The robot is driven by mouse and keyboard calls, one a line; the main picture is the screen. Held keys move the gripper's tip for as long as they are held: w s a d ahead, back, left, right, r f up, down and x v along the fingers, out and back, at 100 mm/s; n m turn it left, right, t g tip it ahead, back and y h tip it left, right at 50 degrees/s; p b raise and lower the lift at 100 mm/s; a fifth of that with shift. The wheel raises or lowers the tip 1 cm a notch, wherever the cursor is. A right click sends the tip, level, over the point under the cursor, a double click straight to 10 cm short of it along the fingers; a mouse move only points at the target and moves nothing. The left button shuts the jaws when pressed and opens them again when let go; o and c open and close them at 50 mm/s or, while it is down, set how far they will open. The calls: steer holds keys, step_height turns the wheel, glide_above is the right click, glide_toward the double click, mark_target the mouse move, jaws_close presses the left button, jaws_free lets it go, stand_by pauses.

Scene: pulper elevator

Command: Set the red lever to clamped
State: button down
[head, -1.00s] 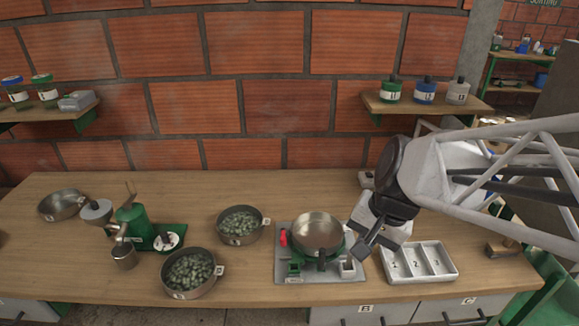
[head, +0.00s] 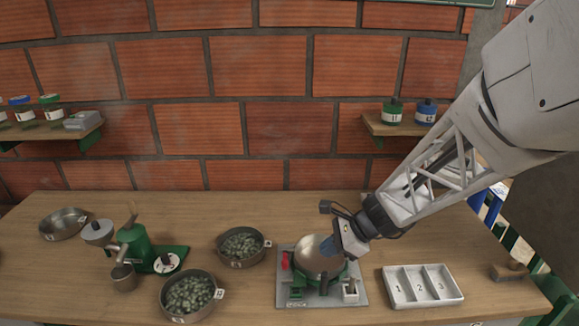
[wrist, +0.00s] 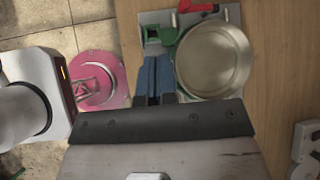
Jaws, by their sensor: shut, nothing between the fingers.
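The red lever (head: 286,261) stands at the left side of a green holder on a grey plate (head: 290,302). A round metal bowl (head: 316,258) sits in this holder. In the wrist view the red lever (wrist: 197,6) is at the top edge, beyond the bowl's rim (wrist: 212,58), and is partly cut off. My gripper (head: 328,247) is shut and empty, over the bowl's right part in the head view. In the wrist view its blue fingers (wrist: 155,78) are together, left of the bowl and apart from the lever. I cannot tell which setting the lever marks.
A bowl of green beans (head: 240,244) and another (head: 188,295) stand left of the plate. A green grinder (head: 134,242) is farther left. A white three-part tray (head: 422,286) lies to the right. Bare table lies behind the plate.

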mark_target(285, 260)
steer(key=shift+w+f+m+t+y, duration=0.4)
steer(key=shift+w+f+m+y, duration=0.1)
steer(key=shift+w+f+m, duration=1.2)
steer(key=shift+a+r, duration=0.1)
steer(key=shift+x, duration=5)
